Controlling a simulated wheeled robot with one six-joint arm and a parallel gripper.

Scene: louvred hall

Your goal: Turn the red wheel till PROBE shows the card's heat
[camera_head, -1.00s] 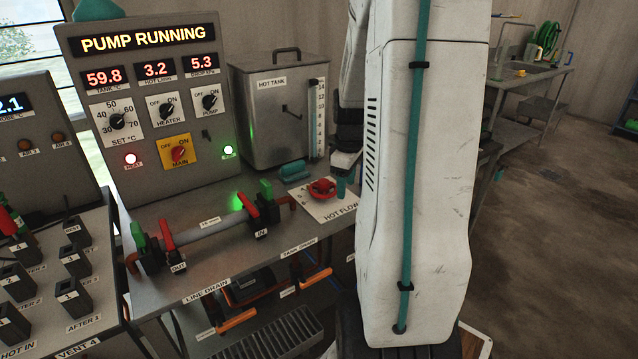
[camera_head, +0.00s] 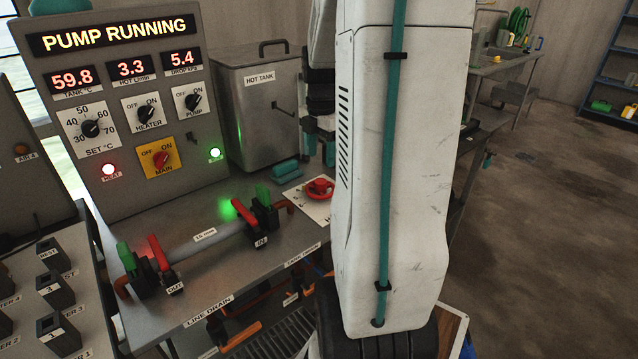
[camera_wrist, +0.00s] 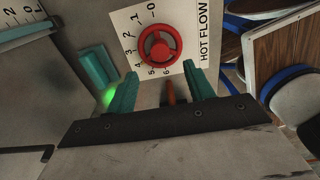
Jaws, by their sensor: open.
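The red wheel (camera_head: 320,188) sits on the white HOT FLOW plate (camera_head: 296,193), right of the pipe. In the wrist view the wheel (camera_wrist: 160,46) is near the top centre, with the plate's scale from 0 to 6 beside it. My gripper (camera_wrist: 163,75) is open, its teal fingers spread apart at the wheel's near side. Nothing is between them but a view of the plate edge and a copper pipe end (camera_wrist: 170,93). In the head view my arm hides most of the gripper; a teal finger (camera_head: 330,154) shows above the wheel. No PROBE readout or heat card is in view.
The panel (camera_head: 120,60) reads PUMP RUNNING, 59.8 tank, 3.3 hot flow and 5.4 drop. The steel hot tank (camera_head: 258,110) stands behind the wheel. A teal block (camera_head: 285,170) lies by the plate. Valves with red and green handles (camera_head: 160,252) line the pipe.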

